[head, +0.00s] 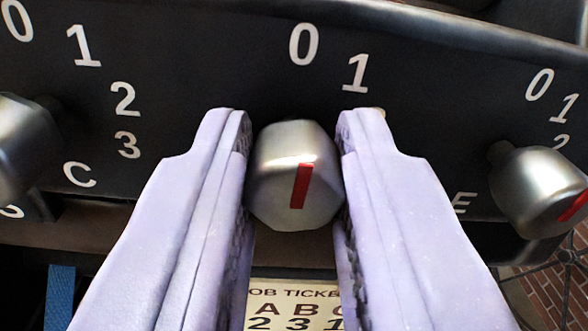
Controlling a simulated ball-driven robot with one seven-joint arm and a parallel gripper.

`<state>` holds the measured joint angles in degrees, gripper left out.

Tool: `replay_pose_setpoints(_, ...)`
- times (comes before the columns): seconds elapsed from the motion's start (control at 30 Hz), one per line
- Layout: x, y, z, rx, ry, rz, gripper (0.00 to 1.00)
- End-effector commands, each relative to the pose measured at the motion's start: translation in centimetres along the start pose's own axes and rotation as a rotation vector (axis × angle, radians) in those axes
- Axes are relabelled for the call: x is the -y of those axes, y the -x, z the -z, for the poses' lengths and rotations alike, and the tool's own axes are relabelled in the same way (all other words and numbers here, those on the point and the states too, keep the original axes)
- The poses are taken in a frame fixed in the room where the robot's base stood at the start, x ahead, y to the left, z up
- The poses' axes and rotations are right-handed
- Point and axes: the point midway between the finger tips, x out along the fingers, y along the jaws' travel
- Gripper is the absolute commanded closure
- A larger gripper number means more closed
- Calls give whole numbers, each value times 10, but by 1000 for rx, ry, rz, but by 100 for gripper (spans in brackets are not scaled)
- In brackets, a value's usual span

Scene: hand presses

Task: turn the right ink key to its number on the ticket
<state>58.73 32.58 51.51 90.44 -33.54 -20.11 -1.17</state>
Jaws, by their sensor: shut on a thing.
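My gripper (296,145) is shut on a silver faceted ink key (277,160) in the middle of the head view, one pale lilac finger on each side. The key's red mark (301,186) leans slightly right of straight up, between the printed 0 (303,44) and 1 (355,73). Any further numbers of this key are hidden by the fingers. The job ticket (296,291) shows low between the fingers, with A, B and a partly covered C above 2, 3 and 1. Its sides are hidden.
Another silver key (18,145) is cut off at the left edge, beside 0, 1, 2, 3. A third key (538,190) with a red mark is at the right. All sit on the dark panel (210,75). Brick floor (548,292) shows at lower right.

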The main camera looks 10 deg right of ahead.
Motion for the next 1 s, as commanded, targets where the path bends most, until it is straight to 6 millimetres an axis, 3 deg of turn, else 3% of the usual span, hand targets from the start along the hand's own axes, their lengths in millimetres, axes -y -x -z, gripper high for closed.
replay_pose_setpoints(1.0,-1,0,0,23,-629,2,100)
